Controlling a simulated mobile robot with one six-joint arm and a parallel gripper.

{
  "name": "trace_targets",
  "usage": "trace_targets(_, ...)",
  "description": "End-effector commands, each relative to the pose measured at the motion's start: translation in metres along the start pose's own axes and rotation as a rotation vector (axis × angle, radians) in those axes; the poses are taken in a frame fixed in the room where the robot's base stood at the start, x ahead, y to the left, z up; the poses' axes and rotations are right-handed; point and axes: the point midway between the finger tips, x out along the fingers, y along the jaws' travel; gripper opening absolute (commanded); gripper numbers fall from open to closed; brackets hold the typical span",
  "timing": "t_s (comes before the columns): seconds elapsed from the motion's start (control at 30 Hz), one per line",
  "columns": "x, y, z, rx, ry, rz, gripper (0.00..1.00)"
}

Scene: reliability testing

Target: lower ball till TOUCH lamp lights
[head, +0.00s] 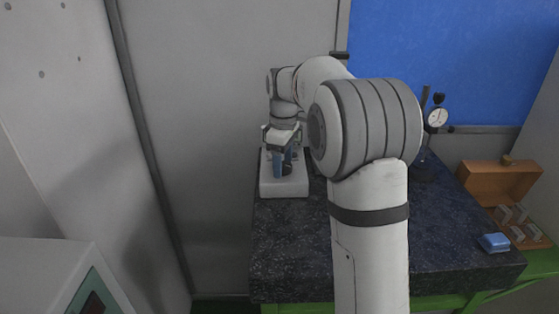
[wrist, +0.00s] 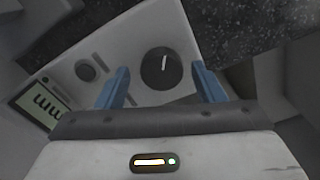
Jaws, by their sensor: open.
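A white instrument (head: 284,187) stands at the left of the dark stone table, and its panel shows in the wrist view (wrist: 150,28). The panel bears a large black knob (wrist: 161,67) with a white pointer line, a smaller dark knob (wrist: 87,69) and a pale green display (wrist: 38,108) with dark marks. My gripper (head: 280,165) is over the instrument. In the wrist view its blue fingers (wrist: 160,78) are open, one on each side of the large knob, with gaps visible. I cannot tell their height relative to it. I cannot make out a ball or a TOUCH lamp.
The dark stone table (head: 285,255) has clear room at its front left. A dial gauge on a stand (head: 437,117) is behind my arm. An open wooden box (head: 480,182) with several metal blocks and a blue object (head: 494,242) are at the right.

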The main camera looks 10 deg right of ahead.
Motion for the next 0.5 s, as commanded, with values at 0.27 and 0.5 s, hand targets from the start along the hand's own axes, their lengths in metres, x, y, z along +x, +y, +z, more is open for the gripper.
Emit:
trace_targets(0.27,-0.007,0.000,0.000,0.000,-0.001,-0.001,0.62)
trace_targets(0.5,-0.047,0.001,-0.001,0.000,0.001,0.002,0.62)
